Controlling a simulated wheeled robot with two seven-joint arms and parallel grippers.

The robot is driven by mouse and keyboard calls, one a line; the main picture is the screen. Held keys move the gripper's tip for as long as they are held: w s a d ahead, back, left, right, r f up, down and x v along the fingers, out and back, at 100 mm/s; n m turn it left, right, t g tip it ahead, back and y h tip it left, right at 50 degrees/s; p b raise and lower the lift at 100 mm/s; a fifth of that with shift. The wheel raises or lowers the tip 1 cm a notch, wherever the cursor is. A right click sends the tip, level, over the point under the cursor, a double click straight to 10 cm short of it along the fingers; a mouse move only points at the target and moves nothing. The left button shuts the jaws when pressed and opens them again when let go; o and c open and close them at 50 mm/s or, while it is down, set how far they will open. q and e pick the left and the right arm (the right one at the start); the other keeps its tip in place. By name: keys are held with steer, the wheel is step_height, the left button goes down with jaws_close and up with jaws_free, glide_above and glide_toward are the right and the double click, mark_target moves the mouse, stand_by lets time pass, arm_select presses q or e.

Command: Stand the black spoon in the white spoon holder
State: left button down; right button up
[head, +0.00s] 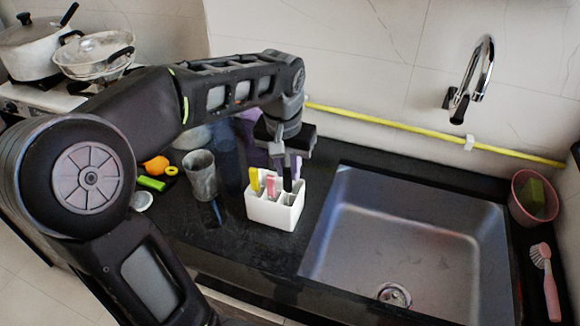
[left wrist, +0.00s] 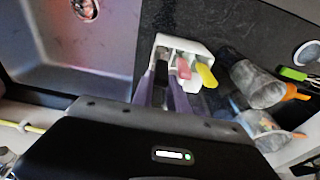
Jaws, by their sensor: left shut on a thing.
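The white spoon holder (head: 273,213) stands upright on the black counter, left of the sink. A yellow utensil (head: 254,180) and a pink utensil (head: 270,185) stand in its compartments. My left gripper (head: 287,158) is above the holder's right part, pointing down and shut on the black spoon (head: 287,177). The spoon is roughly upright, and its lower part is hidden by the holder wall. In the left wrist view, the spoon (left wrist: 161,74) is between the fingers at the holder (left wrist: 170,42). I cannot tell how deep it sits. My right gripper is not in view.
The sink (head: 410,225) is to the right, with a tap (head: 480,70) behind. A grey cup (head: 201,175) stands left of the holder, near a green-handled thing (head: 150,184). A yellow pipe (head: 400,125) runs along the wall.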

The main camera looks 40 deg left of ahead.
arm_select(q)
steer(key=c, duration=1.2)
jaws_free()
steer(key=shift+c, duration=0.2)
step_height(320, 180, up, 8)
steer(key=s, duration=0.1)
steer(key=shift+d, duration=0.25)
steer(key=shift+f, duration=0.1)
